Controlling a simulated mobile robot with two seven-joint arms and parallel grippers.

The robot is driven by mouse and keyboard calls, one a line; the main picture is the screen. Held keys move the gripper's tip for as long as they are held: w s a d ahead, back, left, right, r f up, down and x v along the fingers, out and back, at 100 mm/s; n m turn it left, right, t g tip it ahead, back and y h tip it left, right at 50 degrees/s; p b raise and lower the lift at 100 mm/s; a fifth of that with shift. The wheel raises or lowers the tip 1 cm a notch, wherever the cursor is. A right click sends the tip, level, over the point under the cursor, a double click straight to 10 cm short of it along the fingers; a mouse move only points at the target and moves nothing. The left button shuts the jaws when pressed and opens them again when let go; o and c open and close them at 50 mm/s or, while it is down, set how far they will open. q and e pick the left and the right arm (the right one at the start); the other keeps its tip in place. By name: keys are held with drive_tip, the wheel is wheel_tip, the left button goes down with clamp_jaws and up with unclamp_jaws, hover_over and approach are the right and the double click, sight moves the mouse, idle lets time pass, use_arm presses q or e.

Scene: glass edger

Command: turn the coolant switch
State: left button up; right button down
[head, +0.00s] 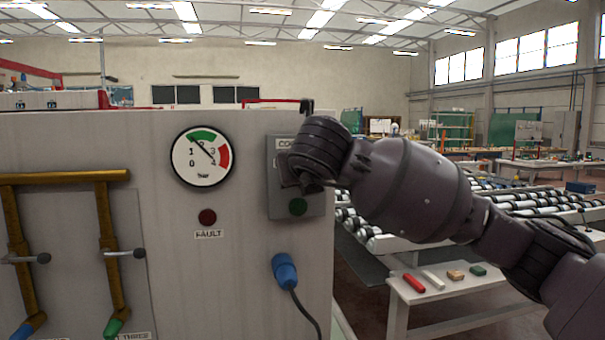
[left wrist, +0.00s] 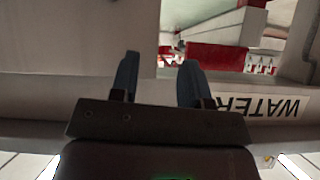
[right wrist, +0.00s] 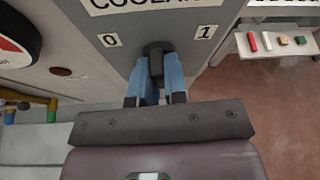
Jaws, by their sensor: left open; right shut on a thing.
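The coolant switch is a dark knob (right wrist: 154,52) on a grey box (head: 285,202), under a label reading COOLANT (right wrist: 150,5) with marks 0 and 1 on either side. My right gripper (right wrist: 158,75) has its blue fingers on both sides of the knob and is shut on it. In the head view my right arm hides the knob and most of the label.
The grey panel carries a pressure gauge (head: 203,156), a red FAULT lamp (head: 207,217), a blue plug (head: 285,270) with a cable, and yellow pipes (head: 105,240) with valve levers. A white table (head: 440,295) with small coloured blocks stands right, before roller conveyors (head: 540,198).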

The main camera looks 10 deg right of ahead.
drive_tip(key=n+h, duration=0.1)
drive_tip(key=n, duration=0.1)
drive_tip(key=n+h, duration=0.2)
drive_tip(key=shift+a+f+t, duration=0.1)
drive_tip(key=shift+a+t, duration=0.1)
drive_tip(key=shift+t, duration=0.1)
drive_tip(key=shift+n, duration=0.3)
idle(0.3)
drive_tip(key=c, duration=1.2)
unclamp_jaws()
drive_tip(key=shift+o, duration=0.2)
drive_tip(key=v, duration=1.1)
